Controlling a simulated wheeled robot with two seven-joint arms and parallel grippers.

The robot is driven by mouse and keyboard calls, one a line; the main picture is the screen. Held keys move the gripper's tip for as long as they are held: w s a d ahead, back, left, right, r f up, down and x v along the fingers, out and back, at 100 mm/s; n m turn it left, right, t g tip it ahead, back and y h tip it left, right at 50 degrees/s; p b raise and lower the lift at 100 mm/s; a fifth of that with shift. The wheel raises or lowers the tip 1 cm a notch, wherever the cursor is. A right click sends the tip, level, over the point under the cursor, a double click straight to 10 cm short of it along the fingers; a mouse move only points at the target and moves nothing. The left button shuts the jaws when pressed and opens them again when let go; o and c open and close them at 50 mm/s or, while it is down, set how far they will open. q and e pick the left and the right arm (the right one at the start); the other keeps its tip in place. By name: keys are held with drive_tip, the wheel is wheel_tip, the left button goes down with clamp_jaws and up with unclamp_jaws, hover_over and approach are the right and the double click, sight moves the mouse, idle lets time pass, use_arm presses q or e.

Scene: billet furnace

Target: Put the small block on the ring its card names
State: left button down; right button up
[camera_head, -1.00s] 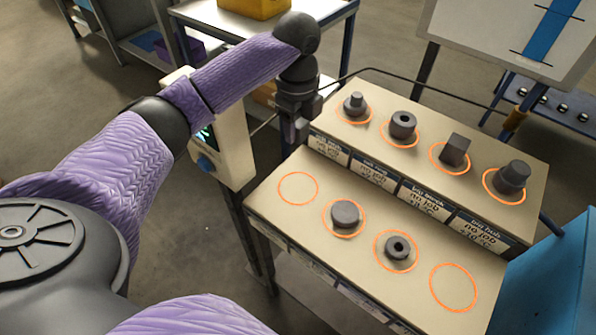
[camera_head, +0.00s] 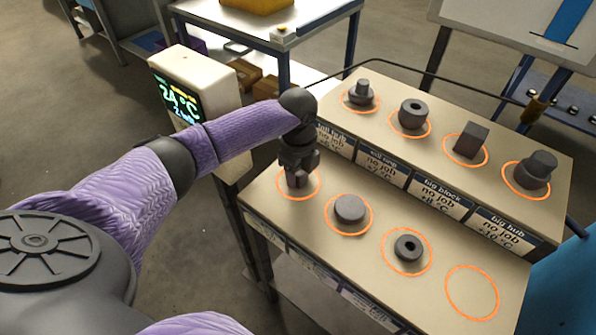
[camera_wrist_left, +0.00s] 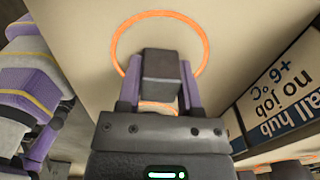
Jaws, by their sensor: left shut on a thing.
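My left gripper (camera_head: 297,180) is shut on a small dark grey block (camera_wrist_left: 162,70). It holds the block at the leftmost orange ring (camera_head: 318,191) of the front row. In the left wrist view the block overlaps the middle and near part of that ring (camera_wrist_left: 203,45); I cannot tell whether it touches the surface. The card on the riser behind (camera_wrist_left: 275,97) reads "…all hub, no job, +6 °C". Another card (camera_head: 440,194) reads "big block". The front-edge cards (camera_head: 300,265) are too oblique to read. My right gripper is out of view.
A round disc (camera_head: 350,208) and a holed part (camera_head: 407,247) sit on front-row rings. The rightmost front ring (camera_head: 472,292) is empty. The raised back row holds several grey parts, including a big block (camera_head: 471,138). A display box (camera_head: 185,85) stands left of the bench.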

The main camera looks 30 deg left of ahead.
use_arm(q)
drive_tip(key=shift+c, duration=1.7)
unclamp_jaws()
drive_tip(key=shift+o, duration=0.4)
drive_tip(key=shift+r, duration=0.2)
wheel_tip(320, 180, up, 12)
drive_tip(key=p, duration=0.5)
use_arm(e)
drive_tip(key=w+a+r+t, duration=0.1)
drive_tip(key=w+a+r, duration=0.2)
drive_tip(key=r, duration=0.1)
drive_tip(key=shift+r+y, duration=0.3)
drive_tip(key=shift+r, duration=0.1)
use_arm(q)
drive_tip(key=shift+f, duration=0.1)
